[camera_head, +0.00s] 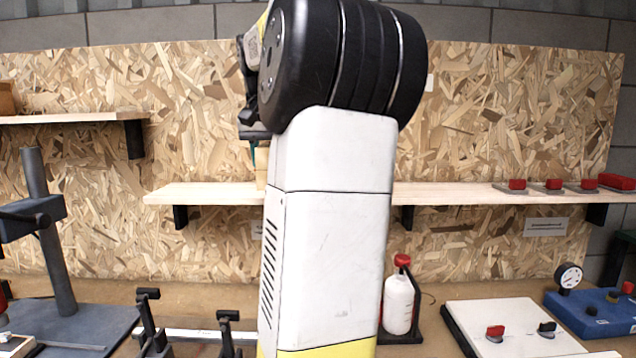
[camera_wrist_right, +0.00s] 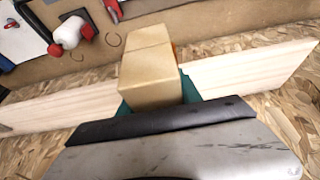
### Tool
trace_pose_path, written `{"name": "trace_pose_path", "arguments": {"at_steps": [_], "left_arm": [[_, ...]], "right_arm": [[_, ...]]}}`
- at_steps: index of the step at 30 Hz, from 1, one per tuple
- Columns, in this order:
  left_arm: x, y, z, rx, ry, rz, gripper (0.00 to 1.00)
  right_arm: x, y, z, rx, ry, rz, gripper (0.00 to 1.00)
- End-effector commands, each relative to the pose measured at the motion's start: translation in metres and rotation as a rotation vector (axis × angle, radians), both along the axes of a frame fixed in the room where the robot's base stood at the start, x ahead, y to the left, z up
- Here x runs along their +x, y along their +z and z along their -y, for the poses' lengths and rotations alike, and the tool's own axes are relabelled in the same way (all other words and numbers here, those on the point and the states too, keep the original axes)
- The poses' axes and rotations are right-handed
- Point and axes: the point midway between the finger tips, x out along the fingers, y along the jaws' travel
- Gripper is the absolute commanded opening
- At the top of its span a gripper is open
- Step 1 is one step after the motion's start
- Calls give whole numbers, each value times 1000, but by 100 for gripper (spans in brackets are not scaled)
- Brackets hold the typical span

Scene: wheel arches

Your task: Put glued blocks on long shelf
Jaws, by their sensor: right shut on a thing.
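The glued blocks (camera_wrist_right: 148,75), pale tan wood with a seam between two pieces, fill the middle of the right wrist view. My right gripper (camera_wrist_right: 156,100) is shut on them, with teal finger parts showing on both sides. The long shelf (camera_wrist_right: 240,76), a pale plank, runs behind the blocks in that view. In the head view, the long shelf (camera_head: 450,194) crosses the wall. A tan part of the blocks (camera_head: 262,167) shows at the shelf, beside my arm, under the right gripper (camera_head: 256,146). Whether they touch the shelf cannot be told. My left gripper is not in view.
Several red-topped pieces (camera_head: 553,185) sit on the shelf's right part. A shorter, higher shelf (camera_head: 75,117) is at the left. A white bottle with a red cap (camera_head: 398,303) stands on the bench below. My arm hides the shelf's middle; its left end looks clear.

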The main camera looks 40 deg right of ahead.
Motion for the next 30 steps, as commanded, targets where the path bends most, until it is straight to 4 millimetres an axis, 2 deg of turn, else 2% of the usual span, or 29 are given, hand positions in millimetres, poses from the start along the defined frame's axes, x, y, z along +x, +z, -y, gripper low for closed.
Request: {"name": "trace_pose_path", "arguments": {"at_steps": [5, 15, 18, 26, 30], "left_arm": [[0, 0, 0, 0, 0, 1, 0], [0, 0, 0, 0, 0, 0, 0], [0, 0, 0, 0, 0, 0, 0], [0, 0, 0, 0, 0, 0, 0], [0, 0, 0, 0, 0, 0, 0]], "right_arm": [[24, -4, 24, 3, -1, 0, 0], [85, -12, 84, 3, 0, 1, 0], [97, -14, 97, 2, -1, 2, 0], [109, -15, 109, 1, 1, 2, 0], [109, -29, 111, 1, -1, -2, 0]]}}
